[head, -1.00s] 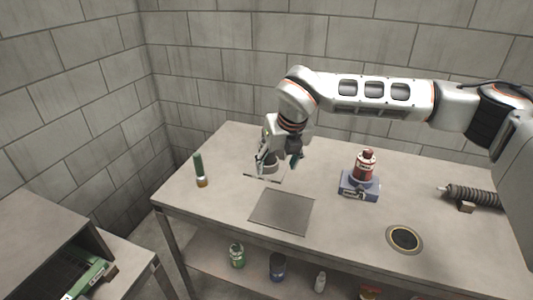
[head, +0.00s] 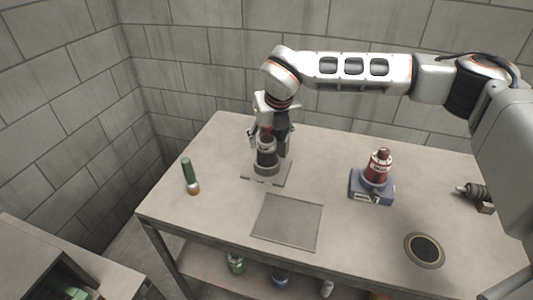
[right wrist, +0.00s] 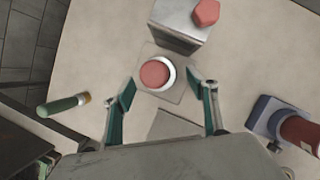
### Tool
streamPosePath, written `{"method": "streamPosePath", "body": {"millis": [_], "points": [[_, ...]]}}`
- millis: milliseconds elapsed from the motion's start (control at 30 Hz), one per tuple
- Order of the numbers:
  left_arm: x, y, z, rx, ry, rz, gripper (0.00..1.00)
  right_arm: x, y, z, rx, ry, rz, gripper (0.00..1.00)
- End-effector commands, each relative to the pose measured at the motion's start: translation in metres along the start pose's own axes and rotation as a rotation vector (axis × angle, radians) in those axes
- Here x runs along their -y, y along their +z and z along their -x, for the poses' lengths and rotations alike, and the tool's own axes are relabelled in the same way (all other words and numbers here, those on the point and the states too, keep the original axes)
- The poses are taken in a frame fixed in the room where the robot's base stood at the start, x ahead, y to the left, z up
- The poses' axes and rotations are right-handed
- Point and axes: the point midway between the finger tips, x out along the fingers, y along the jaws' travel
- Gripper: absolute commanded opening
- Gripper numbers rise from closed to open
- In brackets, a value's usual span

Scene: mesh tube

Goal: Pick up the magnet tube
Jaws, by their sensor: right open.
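My right gripper (head: 267,142) is open above the back left of the table. An upright dark cylinder with a pale collar (head: 266,157) stands on a square grey plate below and between its fingers. In the right wrist view its round red top in a white ring (right wrist: 156,74) lies between and slightly beyond the open fingertips (right wrist: 169,90); I see no grip on it. I cannot tell for certain that this is the magnet tube. My left gripper is not in view.
A red bottle (head: 378,167) stands on a blue block (head: 372,190) at the right. A grey box with a red knob (right wrist: 180,22) is close beyond the cylinder in the wrist view. A flat grey panel (head: 287,221) and a round dark hole (head: 425,250) are in front.

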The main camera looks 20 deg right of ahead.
Motion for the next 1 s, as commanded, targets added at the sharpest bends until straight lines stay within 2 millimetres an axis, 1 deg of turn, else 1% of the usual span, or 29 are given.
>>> {"method": "streamPosePath", "body": {"millis": [100, 200, 300, 567, 667, 700, 767, 1000], "points": [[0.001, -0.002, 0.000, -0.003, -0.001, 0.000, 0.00, -0.001, 0.001, -0.019, -0.002, -0.002, 0.000, 0.58], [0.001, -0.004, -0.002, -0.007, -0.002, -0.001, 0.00, -0.001, 0.001, -0.032, -0.002, -0.001, -0.001, 0.58], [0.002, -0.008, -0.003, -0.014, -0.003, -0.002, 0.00, -0.002, 0.001, -0.040, -0.001, 0.000, 0.000, 0.58], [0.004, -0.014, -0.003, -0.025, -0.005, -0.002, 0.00, -0.001, 0.002, -0.042, 0.000, 0.000, 0.000, 0.58], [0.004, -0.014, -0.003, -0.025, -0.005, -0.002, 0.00, -0.001, 0.002, -0.042, 0.000, 0.000, 0.000, 0.34], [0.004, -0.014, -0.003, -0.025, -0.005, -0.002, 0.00, -0.001, 0.002, -0.042, 0.000, 0.000, 0.000, 0.24], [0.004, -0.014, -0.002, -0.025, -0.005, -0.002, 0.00, -0.001, 0.002, -0.042, 0.000, 0.000, 0.000, 0.09], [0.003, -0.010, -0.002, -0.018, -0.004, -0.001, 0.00, -0.002, 0.002, -0.042, 0.002, 0.000, 0.000, 0.09]]}}
